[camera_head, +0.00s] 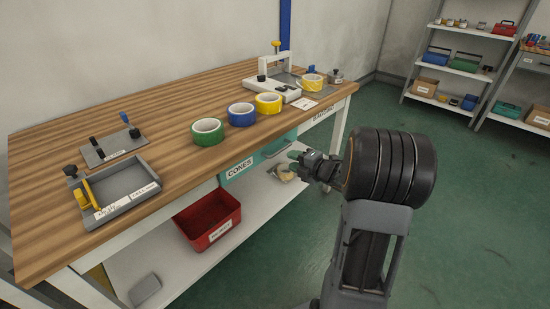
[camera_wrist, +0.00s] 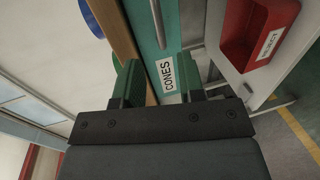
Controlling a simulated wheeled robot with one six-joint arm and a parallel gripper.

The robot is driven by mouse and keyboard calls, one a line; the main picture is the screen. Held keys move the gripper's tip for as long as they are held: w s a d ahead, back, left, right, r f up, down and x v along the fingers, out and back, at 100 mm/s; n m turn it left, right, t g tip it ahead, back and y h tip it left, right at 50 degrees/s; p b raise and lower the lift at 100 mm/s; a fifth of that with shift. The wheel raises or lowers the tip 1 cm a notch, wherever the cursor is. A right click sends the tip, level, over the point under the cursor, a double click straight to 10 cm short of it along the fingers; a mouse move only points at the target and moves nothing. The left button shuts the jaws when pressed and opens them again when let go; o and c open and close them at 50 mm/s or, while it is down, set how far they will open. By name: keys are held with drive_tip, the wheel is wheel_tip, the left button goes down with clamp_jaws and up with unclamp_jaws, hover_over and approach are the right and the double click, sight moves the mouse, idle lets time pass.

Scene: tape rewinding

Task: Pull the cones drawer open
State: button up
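The cones drawer (camera_head: 258,158) is a teal drawer front under the wooden bench top, with a white CONES label. It appears shut. In the wrist view the drawer front (camera_wrist: 151,58) runs up the middle, with its label (camera_wrist: 167,76) between my fingers and a thin metal bar handle (camera_wrist: 158,24) above them. My gripper (camera_head: 292,155) is in front of the drawer, near its right part. In the wrist view my gripper (camera_wrist: 157,82) is open, its two green fingers apart with nothing between them. Whether the fingers touch the drawer cannot be told.
The wooden workbench (camera_head: 60,165) carries green (camera_head: 207,132), blue (camera_head: 241,114) and yellow (camera_head: 268,103) tape rolls and grey fixtures. A red bin (camera_head: 209,220) stands on the lower shelf. Shelving stands at the back right. The green floor right of the bench is clear.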

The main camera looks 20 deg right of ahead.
sight(277, 154)
drive_tip(key=b+x, duration=0.1)
drive_tip(key=x, duration=0.7)
drive_tip(key=shift+w+a+f+b, duration=0.1)
drive_tip(key=shift+w+a+b, duration=0.05)
drive_tip(key=shift+w+b, duration=0.2)
drive_tip(key=shift+c, duration=0.2)
clamp_jaws()
